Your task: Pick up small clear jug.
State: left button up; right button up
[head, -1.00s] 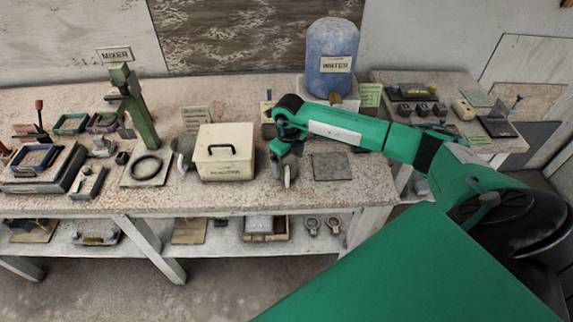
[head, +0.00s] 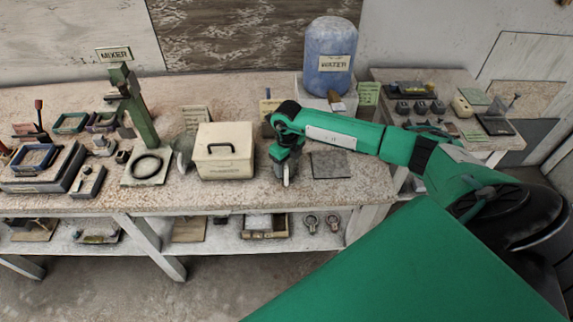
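A greyish, partly see-through vessel (head: 184,150), which may be the small clear jug, stands on the bench just left of the white box. It is small in view and partly cut off by the box. My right gripper (head: 286,182) points down over the bench, to the right of the white box and left of a dark square plate. It is well apart from the vessel. A pale shape shows at its fingertips; I cannot tell whether it is a finger or a held thing. My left gripper is not in view.
The white lidded box (head: 224,165) stands between the vessel and my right gripper. A green mixer stand (head: 143,120) rises at the left. The dark plate (head: 331,165) lies flat at the right. A blue water container (head: 331,60) stands behind my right arm.

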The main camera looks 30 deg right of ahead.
notch_tip(320, 180, up, 20)
jog(key=b, duration=0.5)
jog(key=s+a+f+n, duration=0.4)
jog(key=s+a+n, duration=0.2)
jog(key=n, duration=1)
jog(key=s+a+f+n, duration=0.5)
jog(key=s+a+n, duration=0.2)
jog(key=n, duration=1)
jog(key=shift+a+f, duration=0.3)
jog(key=shift+a, duration=0.95)
